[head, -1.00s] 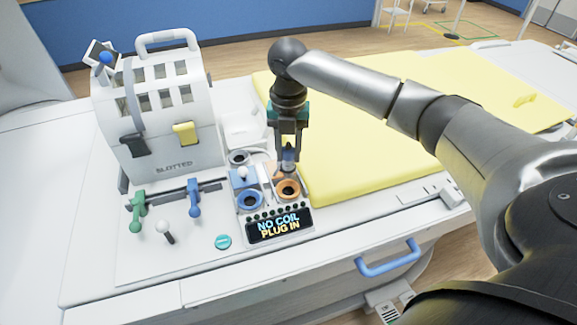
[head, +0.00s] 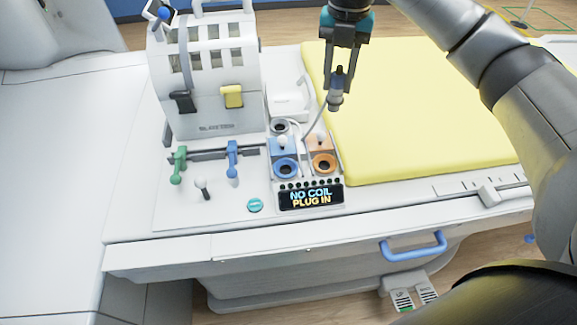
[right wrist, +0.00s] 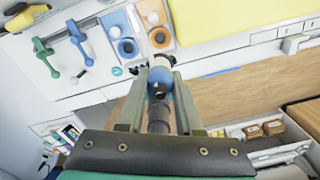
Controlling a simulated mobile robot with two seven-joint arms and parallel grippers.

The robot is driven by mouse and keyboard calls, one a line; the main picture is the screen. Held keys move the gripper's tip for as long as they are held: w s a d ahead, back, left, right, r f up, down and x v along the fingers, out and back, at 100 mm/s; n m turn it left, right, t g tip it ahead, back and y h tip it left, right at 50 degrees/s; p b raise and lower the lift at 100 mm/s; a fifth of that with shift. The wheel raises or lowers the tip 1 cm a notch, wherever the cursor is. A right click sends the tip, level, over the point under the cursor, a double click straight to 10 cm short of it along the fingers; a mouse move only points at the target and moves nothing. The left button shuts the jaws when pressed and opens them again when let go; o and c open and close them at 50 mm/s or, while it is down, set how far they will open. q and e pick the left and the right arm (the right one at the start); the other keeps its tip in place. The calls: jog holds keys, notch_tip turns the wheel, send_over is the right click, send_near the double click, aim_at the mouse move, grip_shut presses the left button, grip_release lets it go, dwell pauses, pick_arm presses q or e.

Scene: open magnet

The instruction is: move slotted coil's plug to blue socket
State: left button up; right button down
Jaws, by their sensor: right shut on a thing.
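The slotted coil (head: 190,112) is a white slotted housing with a top handle, standing on the left of the white table. My right gripper (head: 337,92) is shut on the plug (head: 335,100), a grey and blue-banded cylinder, held in the air above and beyond the sockets. A thin pale cable runs down from the plug. In the right wrist view the plug (right wrist: 160,78) sits between the fingers. The blue socket (head: 285,168) looks empty, its dark hole open. The orange socket (head: 322,163) beside it on the right is also empty. My left gripper is out of view.
A display (head: 311,197) reads "NO COIL PLUG IN" in front of the sockets. White knobs stand just behind both sockets, and a grey socket (head: 280,127) lies further back. Green and blue levers (head: 232,160) are left. A yellow pad (head: 410,120) is right.

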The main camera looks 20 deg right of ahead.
aim_at(331, 99)
jog(key=shift+f, duration=3.3)
jog(key=shift+w+a+r+p, duration=0.1)
jog(key=shift+a+p, duration=0.35)
jog(key=w+a+p, duration=0.2)
jog(key=a+p, duration=0.2)
jog(key=a, duration=0.5)
jog(key=shift+p, duration=0.4)
notch_tip(331, 99, down, 10)
jog(key=b, duration=0.4)
